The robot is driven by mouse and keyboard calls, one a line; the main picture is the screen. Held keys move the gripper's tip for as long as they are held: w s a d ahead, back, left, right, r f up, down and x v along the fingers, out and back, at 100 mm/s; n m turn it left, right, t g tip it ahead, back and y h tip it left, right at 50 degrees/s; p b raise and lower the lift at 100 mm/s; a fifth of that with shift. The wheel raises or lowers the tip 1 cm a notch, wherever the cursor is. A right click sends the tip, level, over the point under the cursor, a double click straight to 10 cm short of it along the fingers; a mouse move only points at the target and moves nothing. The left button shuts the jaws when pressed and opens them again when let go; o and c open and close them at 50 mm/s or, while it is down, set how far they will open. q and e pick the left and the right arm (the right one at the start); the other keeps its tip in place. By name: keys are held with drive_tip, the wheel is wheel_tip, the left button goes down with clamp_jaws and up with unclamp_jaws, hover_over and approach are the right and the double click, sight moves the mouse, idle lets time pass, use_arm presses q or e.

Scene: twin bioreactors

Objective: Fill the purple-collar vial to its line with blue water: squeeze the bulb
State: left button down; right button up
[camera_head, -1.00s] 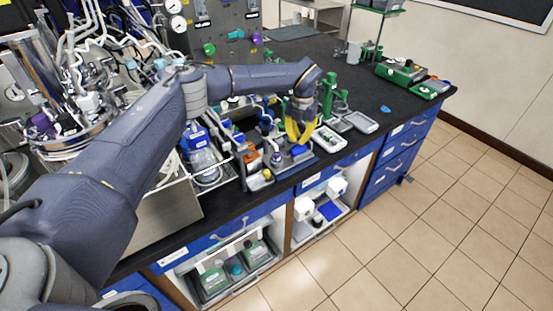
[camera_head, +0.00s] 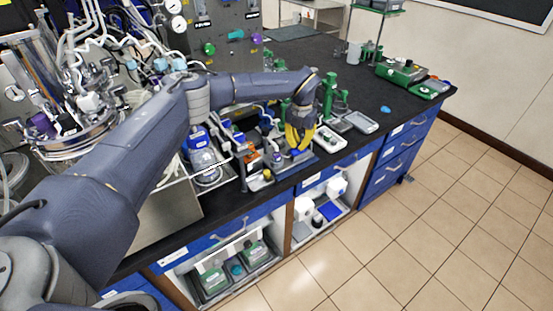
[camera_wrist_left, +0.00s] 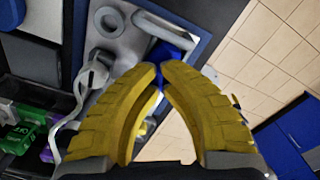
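My left gripper (camera_head: 297,146) points down over the small bench station near the front edge. In the left wrist view its two yellow fingers (camera_wrist_left: 161,68) lean together, their tips almost meeting. A blue rounded part, possibly the bulb (camera_wrist_left: 170,56), shows just beyond the tips; blue also shows at the fingertips in the head view. Whether the fingers press on it I cannot tell. A small vial-like piece with a dark top (camera_head: 277,157) stands left of the gripper; its collar colour is too small to be sure of. No water level is readable. My right gripper is out of view.
Green stands (camera_head: 329,92) and a grey tray (camera_head: 360,121) are right of the gripper. A blue-capped bottle (camera_head: 203,152) and bioreactor tubing crowd the left. The black bench top (camera_head: 400,102) has free room farther right. The tiled floor lies beyond the front edge.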

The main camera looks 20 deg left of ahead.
use_arm(q)
drive_tip(key=shift+f, duration=0.75)
idle(1.7)
drive_tip(key=shift+r, duration=2.35)
drive_tip(key=shift+f, duration=0.1)
drive_tip(key=shift+f, duration=1.55)
drive_tip(key=shift+r, duration=1.7)
drive_tip(key=shift+r, duration=2.45)
